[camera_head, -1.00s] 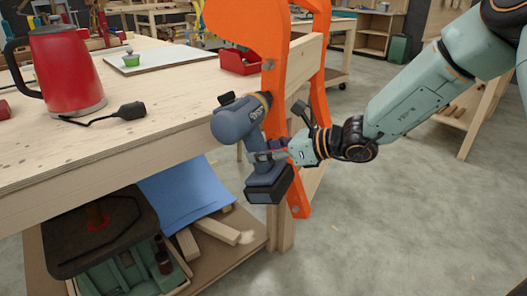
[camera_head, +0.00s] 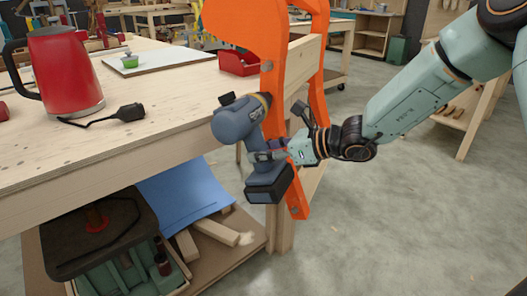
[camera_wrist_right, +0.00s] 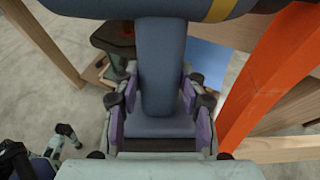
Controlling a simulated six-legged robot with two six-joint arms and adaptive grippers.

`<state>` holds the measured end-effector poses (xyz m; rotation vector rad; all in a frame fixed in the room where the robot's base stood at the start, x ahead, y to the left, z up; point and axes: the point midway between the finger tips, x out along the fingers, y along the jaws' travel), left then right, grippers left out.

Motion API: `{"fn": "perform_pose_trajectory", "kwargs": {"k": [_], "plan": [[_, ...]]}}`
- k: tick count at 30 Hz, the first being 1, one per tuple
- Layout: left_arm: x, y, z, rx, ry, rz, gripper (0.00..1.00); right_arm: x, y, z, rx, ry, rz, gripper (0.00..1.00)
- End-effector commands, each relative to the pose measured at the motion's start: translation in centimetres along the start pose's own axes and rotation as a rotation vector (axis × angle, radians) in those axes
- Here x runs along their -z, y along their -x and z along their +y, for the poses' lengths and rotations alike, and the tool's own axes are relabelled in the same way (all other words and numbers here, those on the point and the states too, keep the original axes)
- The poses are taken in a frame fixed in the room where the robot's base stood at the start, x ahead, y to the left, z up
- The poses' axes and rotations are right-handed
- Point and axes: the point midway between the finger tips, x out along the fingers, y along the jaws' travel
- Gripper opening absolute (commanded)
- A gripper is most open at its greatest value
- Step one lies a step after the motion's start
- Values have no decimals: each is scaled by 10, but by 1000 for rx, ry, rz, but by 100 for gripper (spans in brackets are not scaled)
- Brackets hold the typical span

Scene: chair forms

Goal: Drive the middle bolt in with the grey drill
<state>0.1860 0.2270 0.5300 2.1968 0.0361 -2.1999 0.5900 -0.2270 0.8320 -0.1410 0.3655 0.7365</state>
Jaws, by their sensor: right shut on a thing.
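The grey-blue drill (camera_head: 238,122) is held in my right gripper (camera_head: 278,151), with its battery base hanging below. In the right wrist view both fingers of the gripper (camera_wrist_right: 158,95) press on the two sides of the drill handle (camera_wrist_right: 158,65). The drill's front end points away from the head camera, against or close to the orange chair form (camera_head: 268,45); contact cannot be told. One bolt (camera_head: 268,66) shows on the form above the drill, and another (camera_head: 295,210) near its lower end. The middle bolt is hidden behind the drill.
The wooden workbench (camera_head: 150,145) fills the left, with a red kettle (camera_head: 68,70), a black corded object (camera_head: 128,112) and a red bin (camera_head: 238,62) on it. A lower shelf holds a blue sheet (camera_head: 185,190) and wood blocks (camera_head: 215,231).

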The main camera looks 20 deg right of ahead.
Motion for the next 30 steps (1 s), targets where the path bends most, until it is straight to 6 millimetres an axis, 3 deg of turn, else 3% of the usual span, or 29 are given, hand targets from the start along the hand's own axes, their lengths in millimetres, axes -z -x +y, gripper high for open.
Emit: {"fn": "perform_pose_trajectory", "kwargs": {"k": [30], "plan": [[0,-23,0,0,0,0,58,-3,0,35,0,4,-8,0]]}}
